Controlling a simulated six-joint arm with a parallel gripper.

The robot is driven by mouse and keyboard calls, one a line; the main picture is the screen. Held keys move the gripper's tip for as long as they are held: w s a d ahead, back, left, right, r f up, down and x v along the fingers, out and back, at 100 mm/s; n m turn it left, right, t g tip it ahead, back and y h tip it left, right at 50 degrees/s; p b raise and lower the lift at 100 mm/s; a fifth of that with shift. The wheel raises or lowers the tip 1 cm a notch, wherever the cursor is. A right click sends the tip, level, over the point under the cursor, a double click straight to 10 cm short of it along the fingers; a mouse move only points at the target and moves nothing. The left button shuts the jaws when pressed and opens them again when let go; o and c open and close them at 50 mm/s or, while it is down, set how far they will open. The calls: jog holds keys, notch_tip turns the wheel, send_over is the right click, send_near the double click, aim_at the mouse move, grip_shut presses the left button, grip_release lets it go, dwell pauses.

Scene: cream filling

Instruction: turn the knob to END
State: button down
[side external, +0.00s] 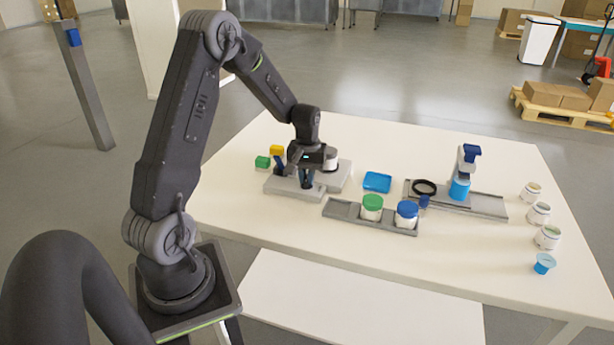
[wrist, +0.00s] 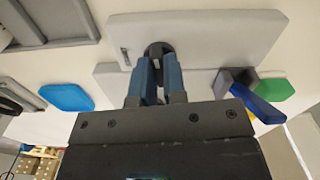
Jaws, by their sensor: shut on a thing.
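The dark round knob (wrist: 154,47) sits on a light grey plate (wrist: 205,35) in the wrist view. The two blue fingers of my gripper (wrist: 157,66) point at it and are shut on it. In the side view my gripper (side external: 306,183) is low over the grey base (side external: 285,190), and the knob is hidden by the fingers. A short dark mark (wrist: 125,57) shows on the plate beside the knob. No readable END label shows, and I cannot tell which way the knob points.
Green (side external: 263,162) and yellow (side external: 277,150) pieces stand left of the base, close to my gripper. A blue dish (side external: 377,182) lies to the right. A grey tray (side external: 343,209) holds green-lidded (side external: 372,203) and blue-lidded (side external: 407,210) jars. A dispenser (side external: 467,165) and open jars (side external: 538,213) stand farther right.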

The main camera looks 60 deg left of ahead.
jog(key=m, duration=0.4)
jog(key=shift+d+m, duration=0.1)
jog(key=shift+m, duration=0.3)
jog(key=m, duration=1.4)
jog(key=shift+m, duration=0.3)
jog(key=m, duration=1.3)
jog(key=shift+m, duration=2.5)
